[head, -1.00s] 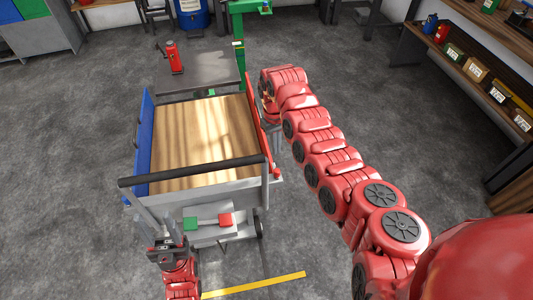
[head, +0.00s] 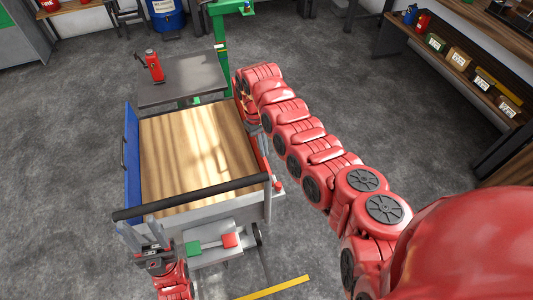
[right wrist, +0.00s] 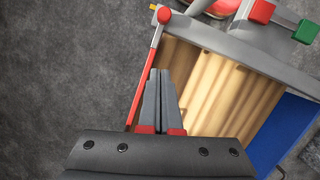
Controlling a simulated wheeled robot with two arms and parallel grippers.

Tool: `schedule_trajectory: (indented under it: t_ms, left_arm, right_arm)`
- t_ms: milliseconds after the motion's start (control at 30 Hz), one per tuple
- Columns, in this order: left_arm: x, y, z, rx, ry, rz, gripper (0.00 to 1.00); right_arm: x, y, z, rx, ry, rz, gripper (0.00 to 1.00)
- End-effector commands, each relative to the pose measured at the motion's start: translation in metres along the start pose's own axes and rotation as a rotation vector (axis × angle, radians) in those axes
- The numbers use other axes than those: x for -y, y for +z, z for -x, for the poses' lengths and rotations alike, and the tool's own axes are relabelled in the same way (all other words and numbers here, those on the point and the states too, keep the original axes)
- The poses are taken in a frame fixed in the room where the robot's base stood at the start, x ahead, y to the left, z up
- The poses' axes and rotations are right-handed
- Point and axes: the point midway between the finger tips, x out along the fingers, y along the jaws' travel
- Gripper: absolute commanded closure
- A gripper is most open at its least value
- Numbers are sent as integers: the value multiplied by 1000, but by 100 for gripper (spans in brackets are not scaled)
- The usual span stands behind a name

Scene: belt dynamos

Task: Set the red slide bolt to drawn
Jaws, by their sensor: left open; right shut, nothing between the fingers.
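A long red bar (right wrist: 146,68) runs along the right side of a flat cart, with a round red knob (right wrist: 163,15) at its front end. I take it for the red slide bolt, but cannot tell its setting. In the head view the bar (head: 262,150) is partly covered by my right arm. My right gripper (right wrist: 161,75) is shut and empty, its fingertips beside the bar, over the edge of the wooden deck; contact cannot be told. My left gripper (head: 138,228) is open and empty, in front of the cart's front left corner.
The cart has a wooden deck (head: 190,150), blue left side (head: 131,150) and black push handle (head: 190,197). A green block (head: 193,248) and red block (head: 230,240) sit at its front. A grey table (head: 185,80) with a red bottle jack (head: 154,66) stands behind. Floor at right is clear.

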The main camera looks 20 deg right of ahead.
Motion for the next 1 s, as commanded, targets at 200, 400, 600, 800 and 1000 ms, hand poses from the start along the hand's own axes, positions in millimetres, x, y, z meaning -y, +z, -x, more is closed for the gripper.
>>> schedule_trajectory:
  t_ms: [200,400,600,800,1000]
  left_arm:
    - [1,-3,-18,0,0,0,50]
    - [2,-5,-30,1,0,0,50]
    - [3,-9,-54,-1,0,0,50]
    - [3,-11,-62,0,0,0,50]
    - [3,-11,-65,0,0,0,50]
  right_arm:
    - [1,3,-44,8,-2,2,100]
    - [-2,7,-76,5,-2,-3,100]
    - [0,25,-81,2,-1,1,100]
    - [-1,35,-86,1,0,0,100]
    - [0,38,-88,-2,0,-1,100]
